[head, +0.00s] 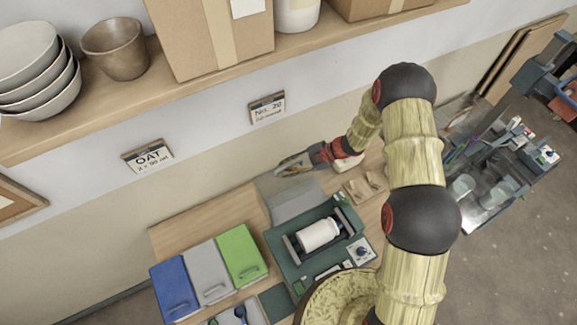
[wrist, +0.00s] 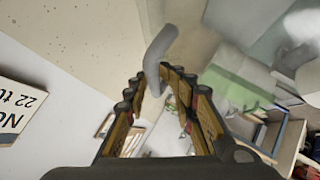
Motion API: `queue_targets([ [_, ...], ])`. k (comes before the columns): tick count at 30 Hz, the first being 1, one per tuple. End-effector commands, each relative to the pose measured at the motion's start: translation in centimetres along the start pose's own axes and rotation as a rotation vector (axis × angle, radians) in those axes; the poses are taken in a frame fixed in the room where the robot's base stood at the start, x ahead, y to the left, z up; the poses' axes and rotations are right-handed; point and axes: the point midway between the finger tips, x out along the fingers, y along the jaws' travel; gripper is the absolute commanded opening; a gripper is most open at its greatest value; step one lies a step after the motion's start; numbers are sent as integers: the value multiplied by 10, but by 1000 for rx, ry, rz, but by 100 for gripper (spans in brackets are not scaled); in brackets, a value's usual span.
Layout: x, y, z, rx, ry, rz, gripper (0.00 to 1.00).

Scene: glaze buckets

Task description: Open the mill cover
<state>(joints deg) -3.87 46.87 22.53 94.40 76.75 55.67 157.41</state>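The mill (head: 283,262) is a green-framed machine on the bench, with a white jar (head: 318,233) lying on its dark rollers. Its cover (head: 292,202), grey and see-through, stands raised at the back edge, so the jar is uncovered. The cover also shows as a pale sheet in the wrist view (wrist: 235,22). My gripper (head: 290,165) is behind and above the mill, near the wall. In the wrist view my gripper (wrist: 153,78) has its fingertips close on both sides of a grey bar-like handle (wrist: 159,45).
Blue, grey and green lidded bins (head: 240,254) stand left of the mill. A shelf (head: 110,118) with bowls and boxes runs above. A wall sign (head: 267,107) is near my gripper. A cart (head: 505,180) with jars stands right.

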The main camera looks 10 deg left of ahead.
Motion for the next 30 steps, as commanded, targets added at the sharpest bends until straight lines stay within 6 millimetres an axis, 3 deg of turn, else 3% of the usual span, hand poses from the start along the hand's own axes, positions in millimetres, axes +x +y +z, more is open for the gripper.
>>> queue_targets([
  [9,-2,3,0,-4,0,4,28],
  [13,-12,4,0,-5,-1,6,28],
  [24,-83,4,1,-3,-3,6,28],
  [30,-111,3,1,-3,-1,5,28],
])
